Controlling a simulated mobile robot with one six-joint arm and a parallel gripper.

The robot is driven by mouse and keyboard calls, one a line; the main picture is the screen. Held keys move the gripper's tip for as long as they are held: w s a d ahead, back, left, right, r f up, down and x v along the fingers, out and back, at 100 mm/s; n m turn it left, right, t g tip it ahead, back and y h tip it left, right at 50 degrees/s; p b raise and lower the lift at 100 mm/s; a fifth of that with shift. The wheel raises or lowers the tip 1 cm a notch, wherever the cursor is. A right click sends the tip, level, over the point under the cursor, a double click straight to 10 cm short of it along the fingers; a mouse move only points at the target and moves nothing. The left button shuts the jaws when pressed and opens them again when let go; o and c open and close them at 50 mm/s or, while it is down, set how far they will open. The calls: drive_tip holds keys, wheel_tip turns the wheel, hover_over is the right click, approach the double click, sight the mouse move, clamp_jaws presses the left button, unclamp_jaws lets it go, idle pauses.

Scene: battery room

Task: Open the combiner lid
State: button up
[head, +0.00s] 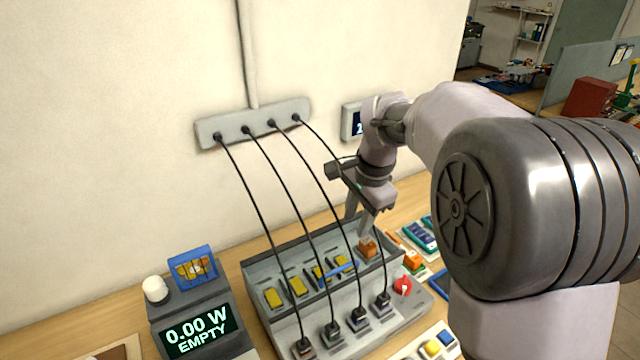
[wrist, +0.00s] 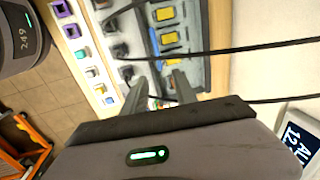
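The grey combiner box (head: 290,257) stands on the bench against the wall. Several yellow-fronted parts show in its recess, also in the wrist view (wrist: 166,38). A blue bar (head: 338,270) lies across them and looks like the handle of a see-through lid; it shows in the wrist view too (wrist: 172,58). The lid's own edges are hard to make out, and it seems down. My gripper (head: 359,222) points down above the box's back right part, near an orange block (head: 367,248). In the wrist view its fingers (wrist: 158,85) are apart with nothing between them.
Several black cables run from a wall strip (head: 255,122) across the box to plugs on its front, passing close to my gripper. A red knob (head: 403,285) sits at the box's right. A meter (head: 195,318) reading "0.00 W EMPTY" stands left. Small coloured parts lie right.

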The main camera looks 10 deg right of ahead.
drive_tip(key=b, duration=0.5)
approach(344, 266)
drive_tip(key=f, duration=0.2)
drive_tip(key=w+f, duration=0.1)
drive_tip(key=f, duration=0.5)
drive_tip(key=shift+w+a, duration=0.15)
drive_tip(key=shift+a, duration=0.15)
drive_tip(key=shift+r, duration=0.1)
clamp_jaws()
